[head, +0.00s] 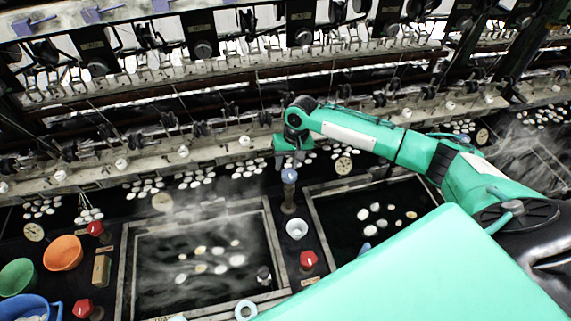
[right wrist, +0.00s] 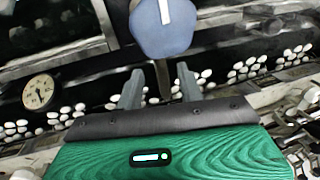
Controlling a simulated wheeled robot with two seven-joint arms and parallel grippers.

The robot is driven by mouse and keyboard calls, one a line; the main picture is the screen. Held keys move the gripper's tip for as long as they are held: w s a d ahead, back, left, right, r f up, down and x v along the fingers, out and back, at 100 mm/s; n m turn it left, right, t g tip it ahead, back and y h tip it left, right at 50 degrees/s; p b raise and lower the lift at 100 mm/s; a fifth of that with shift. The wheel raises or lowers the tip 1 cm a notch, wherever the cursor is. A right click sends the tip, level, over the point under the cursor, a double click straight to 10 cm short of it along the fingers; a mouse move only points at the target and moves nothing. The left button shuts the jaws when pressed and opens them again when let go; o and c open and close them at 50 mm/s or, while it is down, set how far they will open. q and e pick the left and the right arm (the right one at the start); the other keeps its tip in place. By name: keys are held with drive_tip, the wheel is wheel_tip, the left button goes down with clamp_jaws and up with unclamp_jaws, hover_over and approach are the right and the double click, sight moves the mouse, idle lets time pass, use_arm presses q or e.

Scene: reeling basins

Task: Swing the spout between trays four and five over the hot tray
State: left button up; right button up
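The spout has a blue knob (head: 289,175) on a short brown post (head: 289,197), standing on the dark strip between two trays. In the right wrist view the blue knob (right wrist: 163,27) with a white stripe is just beyond the fingers. The left tray (head: 127,270) steams and holds several pale cocoons. My left gripper is not in view.
The right tray (head: 318,215) holds several cocoons in dark water. A white cup (head: 297,228) and a red knob (head: 308,260) stand near the post. Orange (head: 63,253), green (head: 17,277) and blue (head: 30,308) containers are at left. Reeling machinery with threads runs behind.

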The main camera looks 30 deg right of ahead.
drive_tip(key=shift+a+f, duration=0.2)
drive_tip(key=shift+f, duration=0.95)
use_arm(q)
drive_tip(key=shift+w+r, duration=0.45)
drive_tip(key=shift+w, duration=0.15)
use_arm(e)
drive_tip(key=shift+f, duration=0.15)
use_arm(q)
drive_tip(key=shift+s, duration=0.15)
use_arm(e)
clamp_jaws()
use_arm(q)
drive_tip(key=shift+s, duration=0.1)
